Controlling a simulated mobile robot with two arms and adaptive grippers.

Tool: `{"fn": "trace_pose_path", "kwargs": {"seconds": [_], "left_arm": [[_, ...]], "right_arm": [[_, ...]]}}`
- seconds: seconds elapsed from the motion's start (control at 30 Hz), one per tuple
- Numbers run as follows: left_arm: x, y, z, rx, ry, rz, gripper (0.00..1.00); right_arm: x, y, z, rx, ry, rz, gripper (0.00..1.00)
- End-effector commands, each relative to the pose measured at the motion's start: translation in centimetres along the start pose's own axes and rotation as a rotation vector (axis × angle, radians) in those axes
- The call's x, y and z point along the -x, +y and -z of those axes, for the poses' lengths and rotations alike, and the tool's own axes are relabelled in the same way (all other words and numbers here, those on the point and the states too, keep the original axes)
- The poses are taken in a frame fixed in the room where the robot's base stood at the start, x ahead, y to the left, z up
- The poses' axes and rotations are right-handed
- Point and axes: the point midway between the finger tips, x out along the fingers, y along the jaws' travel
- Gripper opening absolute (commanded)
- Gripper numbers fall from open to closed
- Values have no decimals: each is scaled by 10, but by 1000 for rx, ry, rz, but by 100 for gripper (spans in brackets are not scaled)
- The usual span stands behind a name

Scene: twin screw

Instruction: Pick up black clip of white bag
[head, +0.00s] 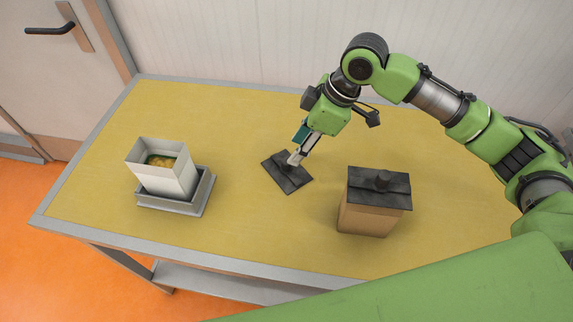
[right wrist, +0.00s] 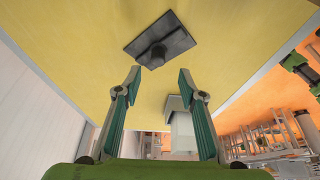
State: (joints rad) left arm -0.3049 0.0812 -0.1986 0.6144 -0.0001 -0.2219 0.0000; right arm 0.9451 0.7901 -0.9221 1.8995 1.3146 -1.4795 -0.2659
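The black clip (head: 291,182) is a flat dark square plate with a knob, lying on the yellow table top. It also shows in the right wrist view (right wrist: 172,40), beyond the fingertips. My right gripper (head: 296,158) is over the clip, near its knob. In the right wrist view the fingers of my right gripper (right wrist: 160,80) are apart with nothing between them. Contact with the clip cannot be told. The white bag (head: 167,183) stands open at the left with yellow contents, and shows partly in the right wrist view (right wrist: 183,132). My left gripper is not in view.
The white bag stands in a grey tray (head: 183,207). A brown bag (head: 365,219) with a similar black clip (head: 378,188) on top stands right of the loose clip.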

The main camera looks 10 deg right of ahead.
Motion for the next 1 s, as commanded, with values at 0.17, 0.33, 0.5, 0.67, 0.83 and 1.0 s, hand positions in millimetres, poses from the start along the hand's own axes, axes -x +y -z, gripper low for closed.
{"fn": "trace_pose_path", "kwargs": {"seconds": [0.17,0.33,0.5,0.67,0.83,1.0], "left_arm": [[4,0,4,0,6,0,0],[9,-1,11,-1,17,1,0],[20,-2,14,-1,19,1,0],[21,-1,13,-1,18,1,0],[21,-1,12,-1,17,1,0],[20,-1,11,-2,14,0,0]], "right_arm": [[-21,0,1,-2,1,1,37],[-33,0,0,-3,-1,1,37],[-59,0,1,-3,-1,3,37],[-75,1,1,-2,1,0,37],[-77,1,0,-1,0,-1,37],[-77,1,0,-1,0,-1,11]]}}
